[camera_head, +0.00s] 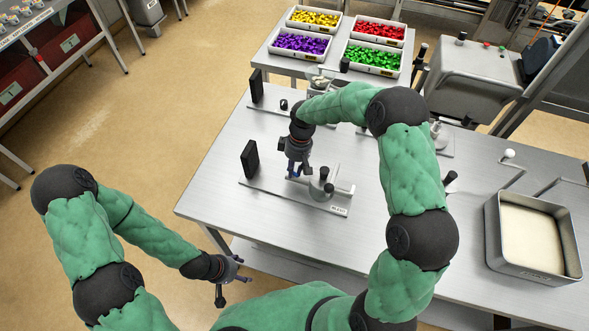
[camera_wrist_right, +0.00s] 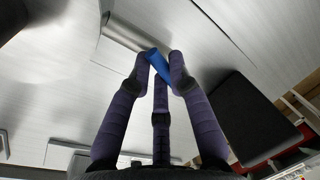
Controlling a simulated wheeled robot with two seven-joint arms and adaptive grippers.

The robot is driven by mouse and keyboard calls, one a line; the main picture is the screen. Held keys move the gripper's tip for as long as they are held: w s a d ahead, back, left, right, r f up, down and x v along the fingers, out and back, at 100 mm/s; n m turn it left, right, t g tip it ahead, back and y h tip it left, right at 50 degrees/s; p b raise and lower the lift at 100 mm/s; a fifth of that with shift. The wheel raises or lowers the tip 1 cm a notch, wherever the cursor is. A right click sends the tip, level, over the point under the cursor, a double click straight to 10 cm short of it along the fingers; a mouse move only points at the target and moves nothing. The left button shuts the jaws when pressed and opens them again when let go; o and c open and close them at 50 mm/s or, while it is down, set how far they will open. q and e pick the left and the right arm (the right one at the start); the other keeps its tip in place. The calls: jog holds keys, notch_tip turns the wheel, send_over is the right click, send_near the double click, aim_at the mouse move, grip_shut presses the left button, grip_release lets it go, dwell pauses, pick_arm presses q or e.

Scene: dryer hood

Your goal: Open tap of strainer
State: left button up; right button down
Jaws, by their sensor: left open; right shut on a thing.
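The strainer (camera_head: 322,184) is a small metal unit with dark knobs on a flat metal base plate, in the middle of the table. Its tap has a blue handle (camera_wrist_right: 158,68), seen between the fingertips in the right wrist view. My right gripper (camera_head: 293,174) reaches down from above at the strainer's left side and is shut on the blue handle. The fingers hide part of the handle, and the tap's body is hard to make out. My left gripper (camera_head: 226,284) is open and empty, low beside the table's front left edge, away from the strainer.
A black upright panel (camera_head: 250,160) stands at the base plate's left end. A similar station stands behind. A metal tray (camera_head: 492,250) with pale contents is at the right. Bins of coloured pieces (camera_head: 301,43) stand on a table behind. The table's front left is clear.

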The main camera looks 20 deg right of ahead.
jog(key=shift+w+a+n+g, duration=0.1)
jog(key=shift+n+g, duration=0.05)
jog(key=shift+n, duration=0.85)
jog(key=shift+w+n+g, duration=0.1)
jog(key=shift+n+g, duration=0.05)
jog(key=shift+n, duration=0.85)
jog(key=shift+h, duration=0.3)
jog(key=c, duration=1.1)
grip_release()
jog(key=shift+r, duration=0.15)
jog(key=r, duration=0.3)
jog(key=w+d+r, duration=0.1)
jog(key=r, duration=0.3)
jog(key=w+r, duration=0.1)
jog(key=r, duration=0.3)
jog(key=shift+d+r, duration=0.15)
jog(key=shift+r, duration=0.1)
